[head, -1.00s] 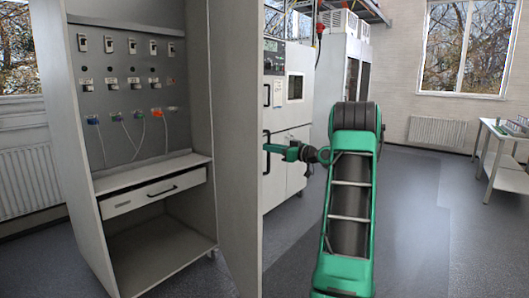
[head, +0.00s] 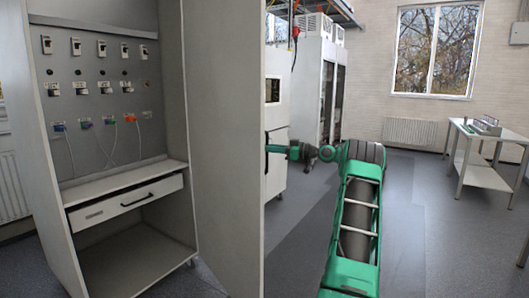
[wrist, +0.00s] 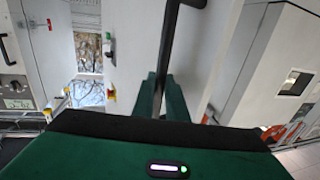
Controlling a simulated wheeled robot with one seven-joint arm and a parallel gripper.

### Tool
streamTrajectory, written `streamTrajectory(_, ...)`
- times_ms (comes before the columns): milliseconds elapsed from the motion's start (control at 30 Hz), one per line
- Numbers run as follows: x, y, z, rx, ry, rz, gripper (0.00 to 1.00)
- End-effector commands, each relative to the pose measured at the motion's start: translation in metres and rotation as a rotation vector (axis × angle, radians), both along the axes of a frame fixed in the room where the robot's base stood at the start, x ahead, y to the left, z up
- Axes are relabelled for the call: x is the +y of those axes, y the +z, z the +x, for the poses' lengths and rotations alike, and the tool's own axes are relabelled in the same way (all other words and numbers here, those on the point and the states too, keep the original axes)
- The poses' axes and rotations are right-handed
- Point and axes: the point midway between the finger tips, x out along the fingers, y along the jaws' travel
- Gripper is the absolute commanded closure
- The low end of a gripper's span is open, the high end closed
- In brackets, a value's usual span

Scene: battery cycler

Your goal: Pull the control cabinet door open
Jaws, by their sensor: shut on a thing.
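The control cabinet (head: 178,100) stands at the left of the head view, its inside in sight with rows of switches, cables and a drawer. Its door (head: 225,140) stands open at the cabinet's right side, inner face toward me. My arm reaches along the far side of the door, and the door's edge hides the gripper tips in the head view. In the wrist view my gripper (wrist: 162,100) is shut on the black bar handle (wrist: 170,45) of the door. The door's outer face (wrist: 135,45) shows behind the handle.
A white machine (head: 278,105) and tall white cabinets (head: 325,85) stand behind the door. A table (head: 475,155) with items on it is at the far right. The grey floor between my arm and that table is clear.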

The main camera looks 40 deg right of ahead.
Motion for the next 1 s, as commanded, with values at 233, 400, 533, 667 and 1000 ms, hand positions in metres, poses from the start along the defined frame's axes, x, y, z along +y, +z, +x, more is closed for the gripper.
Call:
streamTrajectory(233, 0.001, 0.002, 0.004, -0.005, 0.001, 0.002, 1.0)
streamTrajectory(400, 0.001, 0.002, 0.004, -0.005, 0.001, 0.002, 0.85)
streamTrajectory(533, 0.0, 0.002, 0.002, -0.004, 0.001, 0.001, 0.69)
streamTrajectory(667, 0.0, 0.001, 0.001, -0.002, 0.001, 0.001, 0.69)
streamTrajectory(1000, -0.011, 0.001, -0.02, -0.002, -0.002, 0.002, 0.69)
